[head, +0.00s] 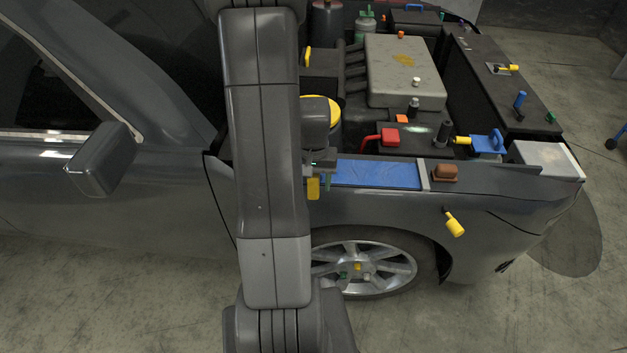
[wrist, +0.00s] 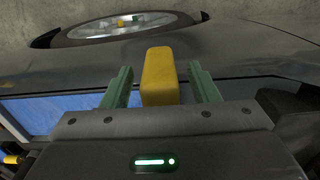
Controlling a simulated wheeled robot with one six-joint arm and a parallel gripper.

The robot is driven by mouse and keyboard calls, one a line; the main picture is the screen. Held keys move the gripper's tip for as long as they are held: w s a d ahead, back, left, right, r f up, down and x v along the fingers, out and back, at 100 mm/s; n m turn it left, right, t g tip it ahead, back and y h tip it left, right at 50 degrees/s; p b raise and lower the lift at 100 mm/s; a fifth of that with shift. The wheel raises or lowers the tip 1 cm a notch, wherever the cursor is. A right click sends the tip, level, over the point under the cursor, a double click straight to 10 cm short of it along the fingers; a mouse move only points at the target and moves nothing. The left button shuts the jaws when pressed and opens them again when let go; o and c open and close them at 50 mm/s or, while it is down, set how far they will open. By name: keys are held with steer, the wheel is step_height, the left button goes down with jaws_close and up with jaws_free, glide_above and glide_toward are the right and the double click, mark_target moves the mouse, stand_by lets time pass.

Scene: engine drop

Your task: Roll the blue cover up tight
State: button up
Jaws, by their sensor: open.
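The blue cover (head: 378,174) lies as a flat strip along the top of the car's fender in the head view, its left end hidden behind my arm. Part of it shows at the left in the wrist view (wrist: 55,112). My gripper (wrist: 160,82) is open, its green fingers on either side of a yellow block-shaped piece (wrist: 159,68). Gaps show between the piece and both fingers. The yellow piece (head: 313,187) also shows beside the left end of the visible cover in the head view. What it is fixed to is hidden.
A grey strip (head: 423,175) crosses the cover's right end, beside a brown knob (head: 445,173). A yellow handle (head: 455,224) sticks out from the fender side above the wheel (head: 365,267). The open engine bay with a grey engine cover (head: 404,72) lies behind.

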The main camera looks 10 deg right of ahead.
steer(key=shift+c, duration=0.4)
steer(key=c, duration=1.1)
steer(key=shift+o, duration=0.2)
steer(key=s+d, duration=0.3)
steer(key=d, duration=0.8)
steer(key=shift+d, duration=0.3)
steer(key=shift+s, duration=0.1)
steer(key=s+d, duration=0.3)
steer(key=d, duration=0.8)
steer(key=shift+d, duration=0.3)
steer(key=shift+s+r, duration=0.1)
steer(key=shift+s, duration=0.05)
steer(key=shift+s+d, duration=0.25)
steer(key=shift+d, duration=0.75)
steer(key=o, duration=1.1)
